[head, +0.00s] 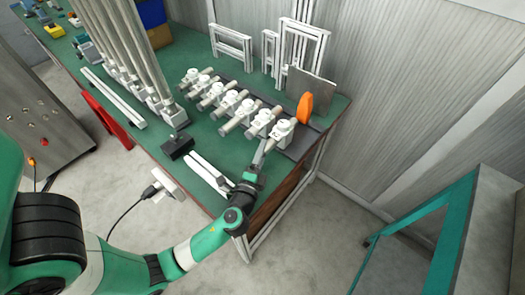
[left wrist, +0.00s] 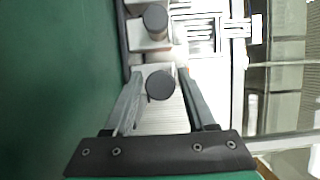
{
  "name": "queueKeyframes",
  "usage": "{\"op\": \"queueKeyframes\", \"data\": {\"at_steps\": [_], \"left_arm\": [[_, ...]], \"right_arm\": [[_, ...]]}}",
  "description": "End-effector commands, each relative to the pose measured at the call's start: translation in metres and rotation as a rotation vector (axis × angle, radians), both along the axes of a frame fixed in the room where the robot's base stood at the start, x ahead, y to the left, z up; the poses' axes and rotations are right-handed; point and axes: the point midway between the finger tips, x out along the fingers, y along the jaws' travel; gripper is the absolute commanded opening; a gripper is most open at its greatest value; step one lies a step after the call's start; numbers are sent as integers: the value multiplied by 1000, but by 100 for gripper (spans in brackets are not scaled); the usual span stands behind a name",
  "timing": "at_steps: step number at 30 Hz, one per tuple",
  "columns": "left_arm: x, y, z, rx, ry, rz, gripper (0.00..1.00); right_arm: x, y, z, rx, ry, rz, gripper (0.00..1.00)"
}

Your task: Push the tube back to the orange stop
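The orange stop (head: 305,108) stands upright at the right end of the row of clamps, near the grey plate. The nearest tube, pale in the head view (head: 275,140), lies in a white clamp (head: 284,126) in front of the stop. In the left wrist view a dark round tube end (left wrist: 160,86) shows between my left fingertips. My left gripper (head: 262,157) reaches this tube's near end; it also shows in the left wrist view (left wrist: 160,78) with its fingers apart, one on each side of the dark end. I cannot tell whether they touch it. My right gripper is out of view.
Several similar tubes in white clamps (head: 228,98) run left along the green table (head: 205,140). A second dark end (left wrist: 155,18) shows beyond in the left wrist view. White rails (head: 210,172) and a black block (head: 178,146) lie left of the gripper. White frames (head: 303,45) stand behind.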

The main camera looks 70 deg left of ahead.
Motion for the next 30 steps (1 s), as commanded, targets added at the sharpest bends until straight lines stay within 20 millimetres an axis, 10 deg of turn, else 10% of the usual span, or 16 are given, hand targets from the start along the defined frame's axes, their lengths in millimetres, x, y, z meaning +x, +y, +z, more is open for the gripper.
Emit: {"op": "queueKeyframes", "data": {"at_steps": [9, 30], "left_arm": [[0, 0, 0, 0, 0, 0, 0], [0, 0, 0, 0, 0, 0, 0]], "right_arm": [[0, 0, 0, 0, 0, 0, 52], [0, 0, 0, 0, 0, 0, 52]]}}
